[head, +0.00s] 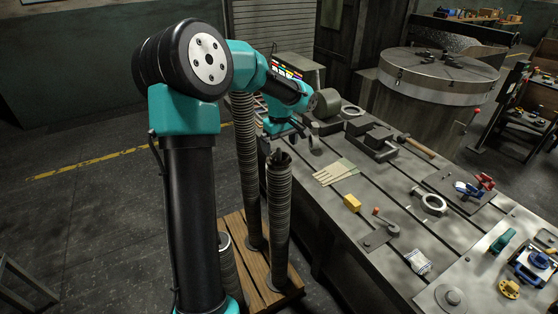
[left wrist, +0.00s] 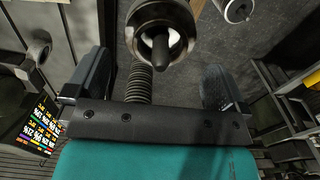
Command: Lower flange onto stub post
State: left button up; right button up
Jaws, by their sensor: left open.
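Ribbed stacks stand on a wooden pallet; the nearer tall one (head: 279,215) has a dark tip at its top. In the left wrist view a grey ring-shaped flange (left wrist: 136,31) surrounds the dark rounded tip of a post (left wrist: 161,46), with ribbed column below. I cannot tell which post is the stub post. My left gripper (head: 296,141) is open and empty, just above the nearer stack in the head view. Its two fingers also show, spread wide, in the left wrist view (left wrist: 155,82); the flange lies beyond them, not gripped. My right gripper is out of view.
A screen (head: 287,70) stands behind my left arm. A large drum (head: 438,75) stands farther back.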

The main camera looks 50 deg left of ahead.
aim_at(279, 154)
pick_arm(q)
jog(key=shift+a+f, duration=0.15)
jog(key=shift+f, duration=2.4)
jog(key=c, duration=1)
jog(key=shift+o, duration=0.2)
jog(key=shift+r, duration=0.15)
notch_tip(279, 154, up, 10)
jog(key=shift+f, duration=0.1)
